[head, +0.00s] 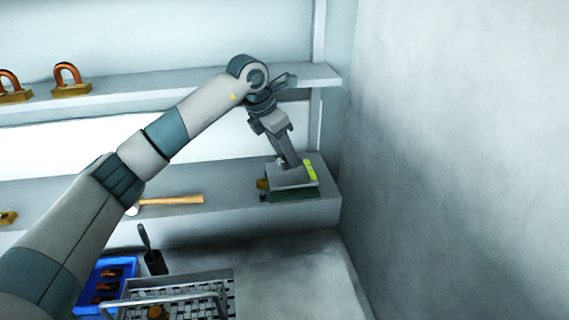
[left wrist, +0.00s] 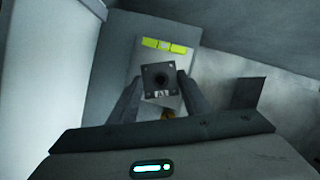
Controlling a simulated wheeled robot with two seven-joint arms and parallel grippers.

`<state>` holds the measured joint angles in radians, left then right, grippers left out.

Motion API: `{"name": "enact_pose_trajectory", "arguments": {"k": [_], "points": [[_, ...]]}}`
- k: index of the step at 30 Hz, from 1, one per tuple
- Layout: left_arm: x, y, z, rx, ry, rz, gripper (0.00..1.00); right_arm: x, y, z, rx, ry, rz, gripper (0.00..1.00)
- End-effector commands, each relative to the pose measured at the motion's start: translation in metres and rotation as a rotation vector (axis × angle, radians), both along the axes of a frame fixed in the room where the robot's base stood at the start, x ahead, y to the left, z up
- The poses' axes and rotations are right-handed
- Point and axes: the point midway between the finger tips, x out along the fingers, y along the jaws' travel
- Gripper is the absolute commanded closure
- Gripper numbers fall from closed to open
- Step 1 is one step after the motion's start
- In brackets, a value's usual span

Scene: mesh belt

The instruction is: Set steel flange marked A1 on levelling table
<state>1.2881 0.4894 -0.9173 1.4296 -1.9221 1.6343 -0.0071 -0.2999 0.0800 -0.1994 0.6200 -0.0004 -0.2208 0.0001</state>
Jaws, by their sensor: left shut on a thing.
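The steel flange marked A1 (left wrist: 160,78) is a small grey square plate with a dark round centre, its label facing the wrist camera. My left gripper (left wrist: 158,88) is shut on it, one finger at each side. In the head view my left gripper (head: 284,163) points down at the levelling table (head: 292,181), a grey plate on a dark green base with a yellow-green strip at its right edge. The strip of the levelling table (left wrist: 165,46) also shows beyond the flange in the wrist view. Whether the flange touches the plate I cannot tell.
The table stands at the right end of the lower shelf (head: 230,208), near the right wall. A hammer (head: 172,200) lies left of it. Copper-coloured shackle-like pieces (head: 68,76) sit on the upper shelf. Below are a blue tray (head: 128,264), a dark holder (head: 155,262) and a mesh belt (head: 215,288).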

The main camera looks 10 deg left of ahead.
Motion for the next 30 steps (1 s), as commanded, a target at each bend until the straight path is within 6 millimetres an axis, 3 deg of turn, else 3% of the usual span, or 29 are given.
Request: {"name": "enact_pose_trajectory", "arguments": {"k": [5,14,27,28,30], "points": [[0.0,0.0,-0.002,-0.001,0.001,0.0,0.89,0.0,0.001,0.004,0.001,-0.001,0.0,0.69],[0.0,0.0,-0.033,0.0,0.0,0.001,0.89,0.0,0.002,0.023,0.002,-0.001,-0.001,0.69],[0.0,0.0,-0.042,0.0,-0.001,0.0,0.89,0.0,0.002,0.019,0.002,-0.001,0.0,0.69],[0.0,0.0,-0.042,0.0,0.0,0.0,0.54,0.0,0.002,0.019,0.002,-0.001,0.0,0.69],[0.0,0.0,-0.042,0.0,0.0,0.0,0.38,0.0,0.002,0.02,0.002,-0.001,0.0,0.69]]}}
